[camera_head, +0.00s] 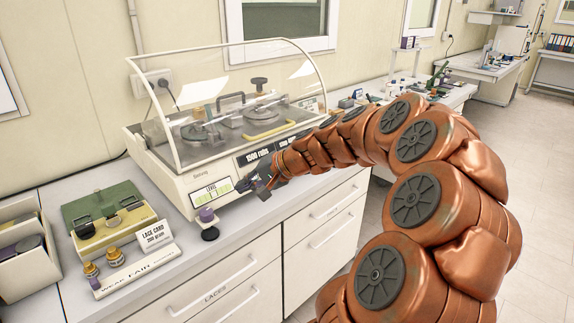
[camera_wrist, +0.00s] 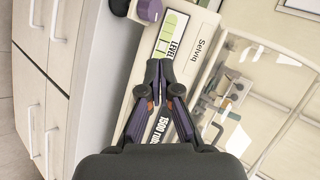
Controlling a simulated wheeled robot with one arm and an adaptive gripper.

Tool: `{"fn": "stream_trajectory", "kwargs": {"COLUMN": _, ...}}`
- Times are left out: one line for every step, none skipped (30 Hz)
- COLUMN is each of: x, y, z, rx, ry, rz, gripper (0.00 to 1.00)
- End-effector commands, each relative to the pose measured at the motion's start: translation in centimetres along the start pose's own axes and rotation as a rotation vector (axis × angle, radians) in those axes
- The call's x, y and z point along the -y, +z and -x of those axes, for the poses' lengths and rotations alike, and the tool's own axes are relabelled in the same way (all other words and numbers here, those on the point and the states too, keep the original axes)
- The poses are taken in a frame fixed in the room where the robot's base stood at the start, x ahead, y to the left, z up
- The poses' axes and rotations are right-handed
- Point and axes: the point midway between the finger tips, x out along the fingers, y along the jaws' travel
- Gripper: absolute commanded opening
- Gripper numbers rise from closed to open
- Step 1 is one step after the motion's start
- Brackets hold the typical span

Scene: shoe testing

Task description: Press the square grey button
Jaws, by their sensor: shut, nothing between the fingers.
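The testing machine (camera_head: 165,178) is a cream box with a clear raised hood, standing on the counter. Its front panel has a green LEVEL display (camera_head: 211,192), also in the wrist view (camera_wrist: 172,32), and a dark "1500 rubs" label (camera_head: 256,155). My gripper (camera_head: 258,190) is close in front of this panel, between display and label. In the wrist view my gripper (camera_wrist: 158,66) has its fingertips together, empty, over the panel just below the LEVEL text. I cannot clearly make out the square grey button; the fingers may hide it. Contact with the panel cannot be told.
A purple knob (camera_head: 207,214) sticks out at the machine's lower front corner. White drawers (camera_head: 235,285) are below. My arm comes in from the right.

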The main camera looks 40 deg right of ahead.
Motion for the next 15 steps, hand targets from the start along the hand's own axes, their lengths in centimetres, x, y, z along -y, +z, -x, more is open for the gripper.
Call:
{"fn": "stream_trajectory", "kwargs": {"x": -1.5, "y": -3.8, "z": 1.6, "rx": -0.078, "ry": -0.035, "rz": -0.07, "gripper": 0.0}}
{"fn": "stream_trajectory", "kwargs": {"x": -2.4, "y": -5.6, "z": 2.5, "rx": -0.118, "ry": -0.053, "rz": -0.106, "gripper": 0.0}}
{"fn": "stream_trajectory", "kwargs": {"x": -3.6, "y": -7.8, "z": 3.6, "rx": -0.168, "ry": -0.076, "rz": -0.153, "gripper": 0.0}}
{"fn": "stream_trajectory", "kwargs": {"x": -4.5, "y": -9.4, "z": 4.6, "rx": -0.205, "ry": -0.092, "rz": -0.184, "gripper": 0.0}}
{"fn": "stream_trajectory", "kwargs": {"x": -5.4, "y": -10.8, "z": 5.5, "rx": -0.24, "ry": -0.105, "rz": -0.212, "gripper": 0.0}}
{"fn": "stream_trajectory", "kwargs": {"x": -6.6, "y": -12.5, "z": 6.7, "rx": -0.285, "ry": -0.119, "rz": -0.245, "gripper": 0.0}}
{"fn": "stream_trajectory", "kwargs": {"x": -7.5, "y": -13.5, "z": 7.5, "rx": -0.314, "ry": -0.129, "rz": -0.269, "gripper": 0.0}}
{"fn": "stream_trajectory", "kwargs": {"x": -8.2, "y": -14.4, "z": 8.2, "rx": -0.338, "ry": -0.138, "rz": -0.29, "gripper": 0.0}}
{"fn": "stream_trajectory", "kwargs": {"x": -9.1, "y": -15.3, "z": 9.1, "rx": -0.364, "ry": -0.146, "rz": -0.312, "gripper": 0.0}}
{"fn": "stream_trajectory", "kwargs": {"x": -9.7, "y": -15.8, "z": 9.5, "rx": -0.38, "ry": -0.151, "rz": -0.325, "gripper": 0.0}}
{"fn": "stream_trajectory", "kwargs": {"x": -10.1, "y": -16.2, "z": 9.9, "rx": -0.392, "ry": -0.155, "rz": -0.334, "gripper": 0.0}}
{"fn": "stream_trajectory", "kwargs": {"x": -10.4, "y": -16.6, "z": 10.3, "rx": -0.404, "ry": -0.16, "rz": -0.344, "gripper": 0.0}}
{"fn": "stream_trajectory", "kwargs": {"x": -10.7, "y": -16.8, "z": 10.5, "rx": -0.411, "ry": -0.162, "rz": -0.35, "gripper": 0.0}}
{"fn": "stream_trajectory", "kwargs": {"x": -10.8, "y": -17.0, "z": 10.7, "rx": -0.415, "ry": -0.164, "rz": -0.353, "gripper": 0.0}}
{"fn": "stream_trajectory", "kwargs": {"x": -10.9, "y": -17.1, "z": 10.8, "rx": -0.419, "ry": -0.165, "rz": -0.355, "gripper": 0.0}}
